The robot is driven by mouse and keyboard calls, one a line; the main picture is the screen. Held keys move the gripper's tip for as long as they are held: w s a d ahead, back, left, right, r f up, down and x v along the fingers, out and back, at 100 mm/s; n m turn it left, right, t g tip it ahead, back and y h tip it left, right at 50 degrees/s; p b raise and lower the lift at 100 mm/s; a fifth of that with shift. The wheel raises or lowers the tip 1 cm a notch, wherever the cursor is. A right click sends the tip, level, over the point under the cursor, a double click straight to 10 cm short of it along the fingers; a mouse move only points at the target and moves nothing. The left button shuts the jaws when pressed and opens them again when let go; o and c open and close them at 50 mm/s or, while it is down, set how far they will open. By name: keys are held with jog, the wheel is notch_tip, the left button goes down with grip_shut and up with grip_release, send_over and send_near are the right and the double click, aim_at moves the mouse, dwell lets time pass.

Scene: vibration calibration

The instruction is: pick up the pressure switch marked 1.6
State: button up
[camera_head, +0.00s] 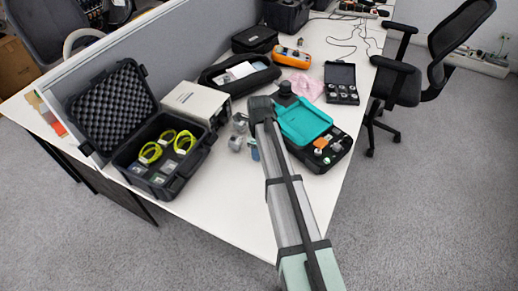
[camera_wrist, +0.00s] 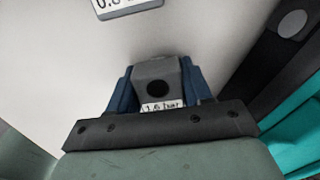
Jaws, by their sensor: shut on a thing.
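The pressure switch (camera_wrist: 158,76) is a grey block with a dark round hole and a white label reading 1.6 bar, in the wrist view. My gripper (camera_wrist: 160,88) has its two blue fingers closed on its left and right sides. I cannot tell whether it touches the table. In the head view, my gripper (camera_head: 254,150) is low over the white table, mostly hidden by my arm, and the held switch cannot be made out. Another labelled switch (camera_wrist: 126,5) shows at the top of the wrist view, its marking partly cut off.
Grey switches (camera_head: 236,143) stand just left of my gripper. An open black case (camera_head: 187,178) with yellow-green rings lies further left, before a beige box (camera_head: 196,98). The table's front edge is nearby.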

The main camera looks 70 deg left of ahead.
jog(key=shift+c, duration=0.9)
notch_tip(320, 180, up, 14)
dwell(0.7)
